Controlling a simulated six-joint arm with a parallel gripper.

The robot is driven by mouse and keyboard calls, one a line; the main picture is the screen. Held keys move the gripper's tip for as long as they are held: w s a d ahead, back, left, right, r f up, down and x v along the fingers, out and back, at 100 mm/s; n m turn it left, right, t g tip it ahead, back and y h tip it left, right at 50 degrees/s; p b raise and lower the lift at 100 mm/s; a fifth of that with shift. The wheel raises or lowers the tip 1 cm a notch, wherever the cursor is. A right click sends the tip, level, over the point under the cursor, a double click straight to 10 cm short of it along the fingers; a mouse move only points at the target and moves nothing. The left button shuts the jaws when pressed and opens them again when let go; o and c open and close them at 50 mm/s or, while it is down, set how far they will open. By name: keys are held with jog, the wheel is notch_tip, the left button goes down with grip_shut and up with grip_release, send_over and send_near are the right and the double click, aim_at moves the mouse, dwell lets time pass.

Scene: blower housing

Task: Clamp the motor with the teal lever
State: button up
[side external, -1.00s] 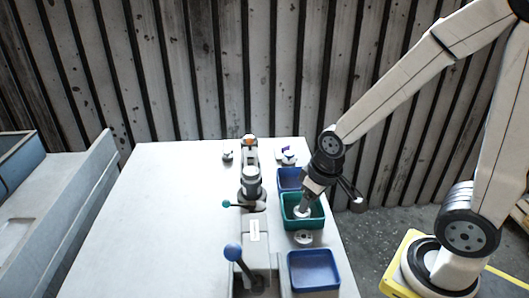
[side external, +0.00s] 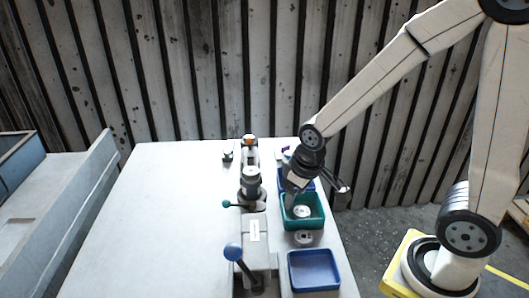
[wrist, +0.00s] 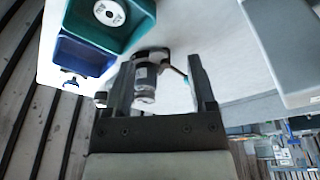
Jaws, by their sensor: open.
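The grey cylindrical motor (side external: 251,183) stands upright in its fixture at the middle of the table. The teal lever (side external: 228,204) sticks out to the left at its foot, ending in a round knob. In the wrist view the motor (wrist: 146,80) shows between my fingers, some distance beyond them, and the lever's teal tip (wrist: 187,82) shows beside the right finger. My gripper (side external: 289,203) is open and empty, to the right of the motor near the teal bin's left edge. Its two fingers (wrist: 163,78) are spread wide in the wrist view.
The teal bin (side external: 317,224) holds a white disc (side external: 302,211). A blue bin lies behind it and another blue tray (side external: 315,270) in front, with a round part (side external: 303,238) between. The table's left side is clear.

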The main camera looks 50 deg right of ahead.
aim_at(226, 200)
jog(key=w+a+n+h, duration=0.1)
jog(key=w+a+n, duration=0.2)
jog(key=w, duration=0.5)
jog(key=w+a+f+n+g, duration=0.1)
jog(key=w+a, duration=0.3)
jog(key=w, duration=0.4)
jog(key=shift+w+a+f+n+h, duration=0.25)
jog(key=shift+w+n+h, duration=0.15)
jog(key=shift+n, duration=0.5)
jog(key=shift+w+d+f, duration=0.1)
jog(key=shift+d+f, duration=0.1)
jog(key=shift+f, duration=1.05)
jog(key=shift+w+d+f, duration=0.15)
jog(key=shift+d+f, duration=0.1)
jog(key=shift+f, duration=1.05)
jog(key=shift+w+d+f, duration=0.1)
jog(key=shift+d+f, duration=0.1)
jog(key=shift+f, duration=1.05)
grip_shut()
